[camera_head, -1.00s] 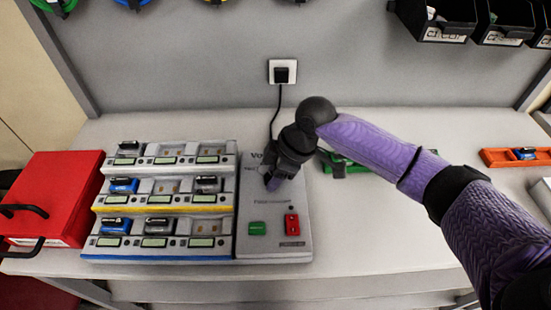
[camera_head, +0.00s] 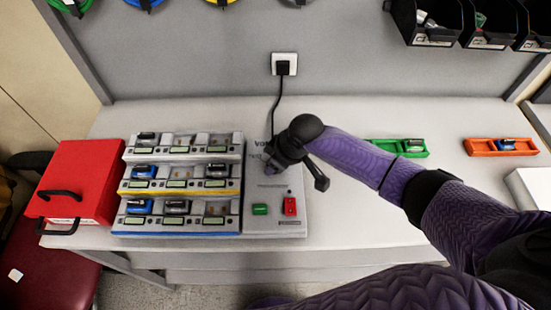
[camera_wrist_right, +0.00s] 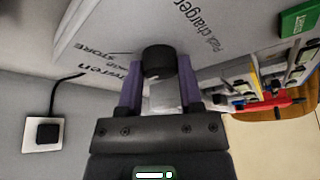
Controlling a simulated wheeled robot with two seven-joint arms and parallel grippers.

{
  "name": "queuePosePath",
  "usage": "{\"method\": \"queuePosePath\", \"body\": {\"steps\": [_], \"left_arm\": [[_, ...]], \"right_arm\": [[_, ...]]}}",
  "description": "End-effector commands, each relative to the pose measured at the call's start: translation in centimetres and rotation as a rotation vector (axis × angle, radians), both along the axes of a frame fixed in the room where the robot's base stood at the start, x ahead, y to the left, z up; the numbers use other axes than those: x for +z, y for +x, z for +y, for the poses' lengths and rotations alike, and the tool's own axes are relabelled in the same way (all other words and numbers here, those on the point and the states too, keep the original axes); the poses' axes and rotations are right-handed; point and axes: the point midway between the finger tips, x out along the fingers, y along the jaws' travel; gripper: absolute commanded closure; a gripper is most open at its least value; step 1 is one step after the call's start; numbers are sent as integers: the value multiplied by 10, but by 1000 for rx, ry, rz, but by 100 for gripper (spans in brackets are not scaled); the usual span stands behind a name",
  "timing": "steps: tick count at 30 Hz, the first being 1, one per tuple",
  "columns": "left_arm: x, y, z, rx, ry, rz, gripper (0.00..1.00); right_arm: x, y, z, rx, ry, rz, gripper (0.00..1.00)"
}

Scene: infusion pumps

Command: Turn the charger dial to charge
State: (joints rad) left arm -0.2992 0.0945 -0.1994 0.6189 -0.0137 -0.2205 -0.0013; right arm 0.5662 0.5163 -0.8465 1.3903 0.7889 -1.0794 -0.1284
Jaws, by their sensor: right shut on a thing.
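The charger (camera_head: 262,222) is a grey unit on the bench, with a flat control panel at its right and three stepped rows of battery bays at its left. My right gripper (camera_head: 271,167) is at the upper part of the panel, its wrist hiding the dial in the head view. In the right wrist view a round black dial (camera_wrist_right: 158,62) sits between the two purple fingers of my right gripper (camera_wrist_right: 160,82), which are shut on it. The word "STORE" shows beside the dial. Its exact setting cannot be told. My left gripper is not in view.
A red case (camera_head: 75,180) stands left of the charger. A green tray (camera_head: 400,153) and an orange tray (camera_head: 500,147) lie right. A black cord runs to the wall socket (camera_head: 284,64).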

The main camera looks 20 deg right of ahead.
Motion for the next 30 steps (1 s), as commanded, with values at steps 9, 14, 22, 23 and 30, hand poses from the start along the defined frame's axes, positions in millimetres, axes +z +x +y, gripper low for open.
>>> {"method": "queuePosePath", "body": {"steps": [9,14,22,23,30], "left_arm": [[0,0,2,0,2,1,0],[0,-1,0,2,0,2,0],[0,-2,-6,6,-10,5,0],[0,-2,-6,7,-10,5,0],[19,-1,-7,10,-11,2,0]], "right_arm": [[1,1,0,0,2,-4,100],[1,1,0,0,1,-3,22],[1,0,0,0,1,-2,19],[1,0,0,0,1,-2,19],[42,-11,-10,0,1,-4,19]]}}
